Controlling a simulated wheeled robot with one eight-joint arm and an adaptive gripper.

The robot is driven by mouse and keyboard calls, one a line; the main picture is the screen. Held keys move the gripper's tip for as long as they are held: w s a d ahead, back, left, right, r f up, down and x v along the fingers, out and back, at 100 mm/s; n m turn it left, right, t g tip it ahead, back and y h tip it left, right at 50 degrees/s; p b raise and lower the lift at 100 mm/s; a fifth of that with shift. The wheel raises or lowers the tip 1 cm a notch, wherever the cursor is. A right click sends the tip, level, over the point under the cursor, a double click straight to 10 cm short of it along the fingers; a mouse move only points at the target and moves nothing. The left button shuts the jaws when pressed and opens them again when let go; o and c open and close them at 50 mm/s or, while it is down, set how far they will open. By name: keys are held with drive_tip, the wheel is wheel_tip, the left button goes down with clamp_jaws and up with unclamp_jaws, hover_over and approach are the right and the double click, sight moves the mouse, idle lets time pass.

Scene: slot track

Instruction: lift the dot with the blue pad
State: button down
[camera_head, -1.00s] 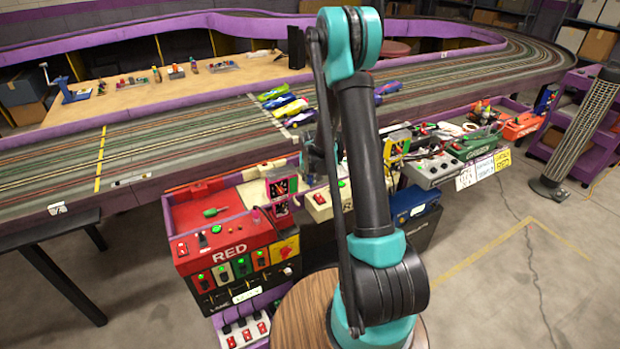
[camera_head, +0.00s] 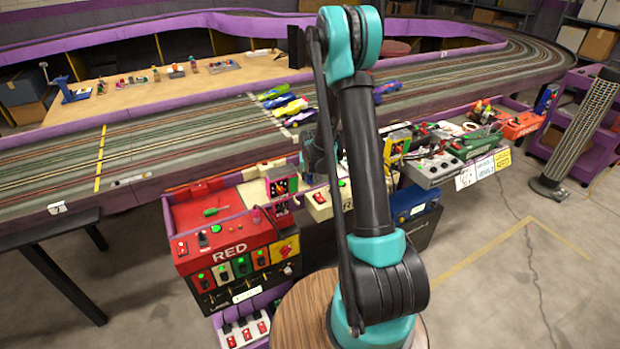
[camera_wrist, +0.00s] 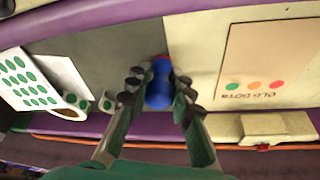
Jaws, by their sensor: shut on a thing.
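In the wrist view, a blue rounded piece (camera_wrist: 159,92) with a narrower neck and a bit of red at its far end stands between the dark finger pads of my gripper (camera_wrist: 160,82). The gripper is shut on it. To the right, a tan card (camera_wrist: 268,58) marked "OLD DOTS", upside down in this view, bears a green, an orange and a red dot (camera_wrist: 276,85). To the left lie a white sheet of green dots (camera_wrist: 25,82) and a roll with green dots (camera_wrist: 72,104). In the head view my arm mostly hides the gripper.
A cream block (camera_wrist: 272,128) sits at the lower right of the wrist view. A purple rail (camera_wrist: 80,20) edges the grey surface. In the head view, a red control station (camera_head: 232,255) stands left of my arm, and the slot track (camera_head: 190,135) runs behind.

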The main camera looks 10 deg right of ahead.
drive_tip(key=shift+r, duration=3.45)
